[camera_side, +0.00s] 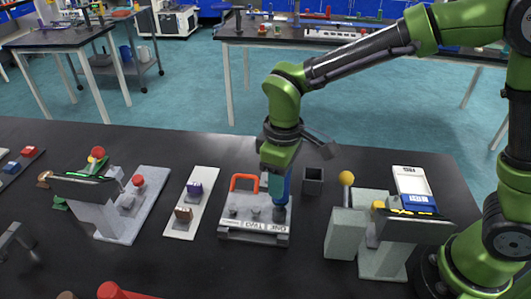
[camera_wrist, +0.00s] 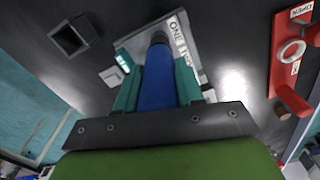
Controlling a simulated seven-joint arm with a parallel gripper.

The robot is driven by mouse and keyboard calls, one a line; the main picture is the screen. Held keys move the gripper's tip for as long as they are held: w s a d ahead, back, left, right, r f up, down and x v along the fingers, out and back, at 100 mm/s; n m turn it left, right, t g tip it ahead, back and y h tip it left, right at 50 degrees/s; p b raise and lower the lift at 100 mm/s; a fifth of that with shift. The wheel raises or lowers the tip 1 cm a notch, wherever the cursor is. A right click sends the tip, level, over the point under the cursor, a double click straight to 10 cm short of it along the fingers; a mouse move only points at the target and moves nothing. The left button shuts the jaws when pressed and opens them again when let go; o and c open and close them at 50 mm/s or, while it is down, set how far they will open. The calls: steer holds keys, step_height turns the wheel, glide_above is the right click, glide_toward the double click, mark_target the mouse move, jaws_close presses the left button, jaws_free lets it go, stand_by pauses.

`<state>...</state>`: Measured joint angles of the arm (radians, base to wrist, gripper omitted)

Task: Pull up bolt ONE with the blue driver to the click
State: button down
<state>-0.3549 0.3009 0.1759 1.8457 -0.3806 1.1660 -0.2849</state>
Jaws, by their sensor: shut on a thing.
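My gripper (camera_side: 276,178) is shut on the blue driver (camera_side: 285,190) and holds it upright, tip down. The driver's tip is over the right part of the grey fixture (camera_side: 240,238), near the label ONE. In the wrist view the blue driver (camera_wrist: 158,82) lies between the teal fingers of my gripper (camera_wrist: 158,92). Its dark socket end (camera_wrist: 159,38) meets the fixture beside the label ONE (camera_wrist: 178,32). Bolt ONE is hidden behind the driver, so I cannot tell how the socket sits on it. The label TWO (camera_side: 254,225) is to the left in the side view.
An orange handle (camera_side: 243,177) rises at the fixture's back. A white tray (camera_side: 180,226) with small blocks lies left.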

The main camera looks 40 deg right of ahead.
steer(key=shift+r, duration=2.5)
steer(key=shift+w, duration=0.1)
steer(key=w+d+r+m, duration=0.1)
steer(key=d+m, duration=0.5)
steer(key=d, duration=1.3)
steer(key=shift+w, duration=0.55)
steer(key=shift+a, duration=0.1)
